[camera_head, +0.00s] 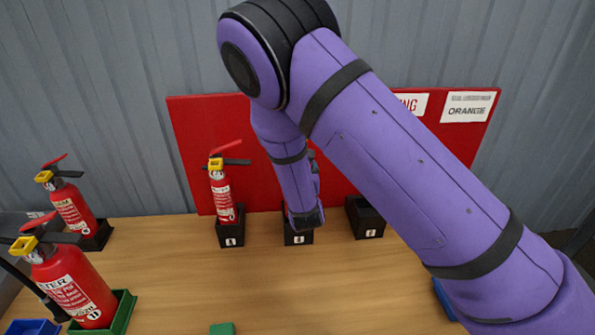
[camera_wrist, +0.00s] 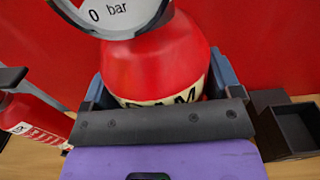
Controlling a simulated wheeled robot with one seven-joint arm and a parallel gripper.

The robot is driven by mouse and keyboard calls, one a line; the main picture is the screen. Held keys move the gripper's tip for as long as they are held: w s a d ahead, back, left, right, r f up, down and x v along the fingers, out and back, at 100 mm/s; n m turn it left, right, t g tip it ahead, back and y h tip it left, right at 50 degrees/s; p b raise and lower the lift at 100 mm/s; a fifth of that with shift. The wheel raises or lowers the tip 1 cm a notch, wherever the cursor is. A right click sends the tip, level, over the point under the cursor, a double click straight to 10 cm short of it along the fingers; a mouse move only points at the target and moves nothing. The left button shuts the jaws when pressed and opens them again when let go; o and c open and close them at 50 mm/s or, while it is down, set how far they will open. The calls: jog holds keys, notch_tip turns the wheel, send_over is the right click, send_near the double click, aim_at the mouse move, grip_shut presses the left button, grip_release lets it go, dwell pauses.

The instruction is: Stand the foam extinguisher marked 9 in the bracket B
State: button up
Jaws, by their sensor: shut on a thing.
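A red extinguisher (camera_wrist: 165,65) with a cream label ending in "AM" and a gauge reading "0 bar" fills the wrist view. My gripper (camera_wrist: 160,88) is shut on it, with a jaw on each side of its body. No number 9 shows. In the head view my arm hides the held extinguisher and most of the gripper. The middle black bracket (camera_head: 298,239) is partly behind the end of my arm. I cannot tell whether the extinguisher's base is in it. The bracket letters are too small to read surely.
The left bracket (camera_head: 231,238) holds another red extinguisher (camera_head: 222,195). The right bracket (camera_head: 366,222) is empty. Two extinguishers stand at the left, one in a black holder (camera_head: 97,238), one in a green tray (camera_head: 124,312). A red board (camera_head: 195,140) stands behind.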

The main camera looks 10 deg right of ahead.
jog(key=shift+r, duration=1.25)
dwell(0.9)
jog(key=shift+f, duration=2.4)
dwell(1.8)
dwell(0.3)
jog(key=o, duration=1.2)
jog(key=s, duration=1)
jog(key=shift+s, duration=0.4)
